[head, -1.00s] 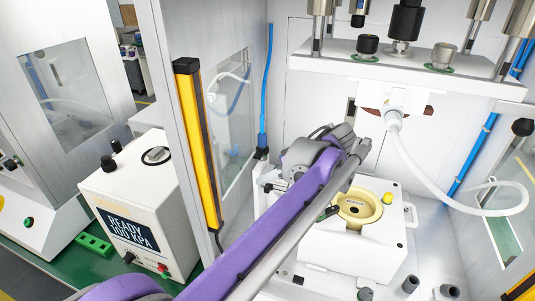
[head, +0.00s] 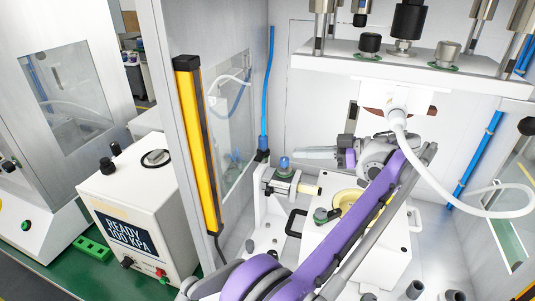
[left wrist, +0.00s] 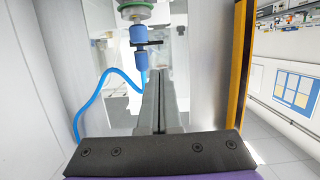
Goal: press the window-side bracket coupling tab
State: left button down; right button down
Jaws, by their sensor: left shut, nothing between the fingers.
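My left gripper (head: 300,153) is shut and empty, its fingers pointing left across the press chamber. In the left wrist view its shut fingers (left wrist: 159,85) point toward a blue coupling (left wrist: 138,48) with a green collar above and a blue hose below. A dark tab (left wrist: 149,43) sticks out from the coupling's middle, beyond the fingertips; I cannot tell whether they touch. In the head view a blue-topped fitting (head: 284,163) stands on the white bracket (head: 273,205) near the window-side wall, left of the fingertips. My right gripper is not in view.
A cream round nest (head: 347,196) sits on the white fixture, partly behind my left arm. The press plate (head: 400,62) and a white hose (head: 432,178) hang above and right. A yellow light bar (head: 197,140) stands at the left opening. A blue hose (head: 268,85) runs down the back.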

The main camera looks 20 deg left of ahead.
aim_at(261, 154)
pick_arm(q)
jog(key=shift+a, duration=0.15)
jog(key=b+x, duration=0.1)
jog(key=x, duration=0.8)
jog(key=shift+a+f, duration=0.1)
jog(key=shift+a, duration=0.3)
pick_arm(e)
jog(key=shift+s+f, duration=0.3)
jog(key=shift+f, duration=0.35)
pick_arm(q)
jog(key=shift+a+f, duration=0.1)
